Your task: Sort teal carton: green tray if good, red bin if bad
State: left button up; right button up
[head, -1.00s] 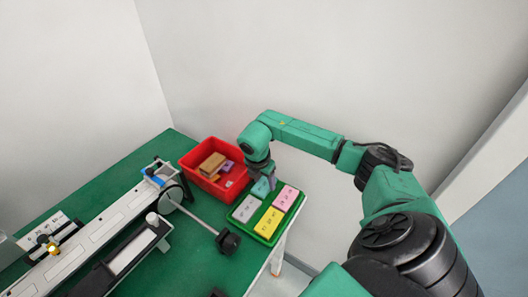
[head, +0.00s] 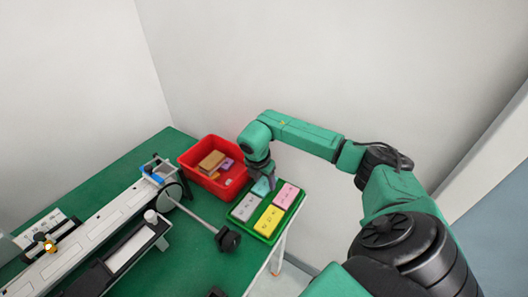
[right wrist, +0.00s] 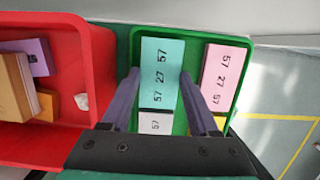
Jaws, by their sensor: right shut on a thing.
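The teal carton (right wrist: 162,72) lies in the green tray (right wrist: 248,50), between the two fingers of my right gripper (right wrist: 157,85). Numbers "57 27 57" are printed on its face. In the head view the carton (head: 261,186) is partly covered by my right gripper (head: 268,180), which is shut on it. The green tray (head: 253,231) also holds a pink, a yellow and a white carton. The red bin (head: 207,181) stands just left of the tray, with several boxes in it. My left gripper is not in view.
In the tray are the pink carton (head: 286,196), the yellow carton (head: 268,221) and the white carton (head: 245,207). A conveyor-like machine (head: 92,226) runs along the left, with a dark-ended rod (head: 228,239) reaching toward the tray. A wall stands close behind.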

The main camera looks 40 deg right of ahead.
jog(key=o, duration=1)
jog(key=b+v, duration=0.1)
jog(key=v, duration=1.3)
jog(key=shift+r, duration=0.3)
